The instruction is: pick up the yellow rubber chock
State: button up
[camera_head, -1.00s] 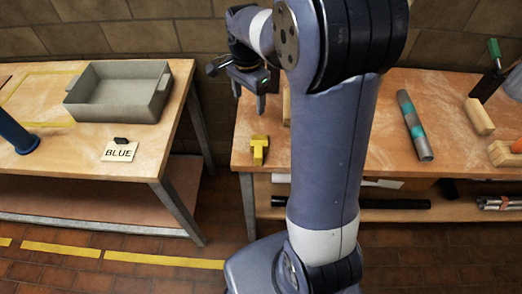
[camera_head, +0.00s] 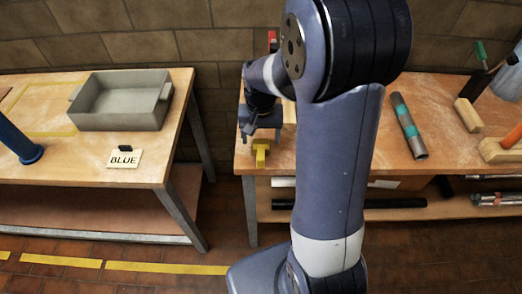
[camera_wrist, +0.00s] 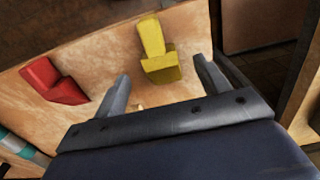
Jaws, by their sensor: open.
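The yellow rubber chock (camera_head: 261,152) lies near the front left edge of the right-hand workbench (camera_head: 440,128). The wrist view shows the yellow chock (camera_wrist: 158,55) ahead of my gripper, roughly between the lines of the two fingers. My gripper (camera_wrist: 162,88) is open and empty, its fingertips short of the chock with a gap in the picture. In the head view, my gripper (camera_head: 260,128) is just behind and above the chock, and its fingers are hard to make out there. I cannot tell the exact height above the bench.
A red block (camera_wrist: 52,80) lies left of the chock in the wrist view. A grey tube with teal bands (camera_head: 408,127) and wooden blocks (camera_head: 468,115) lie farther right.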

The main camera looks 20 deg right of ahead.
aim_at(261, 147)
jog(key=shift+s+f+p, duration=0.1)
jog(key=shift+f+p, duration=0.3)
jog(key=shift+f, duration=2.3)
jog(key=shift+c, duration=0.3)
jog(key=c, duration=1.1)
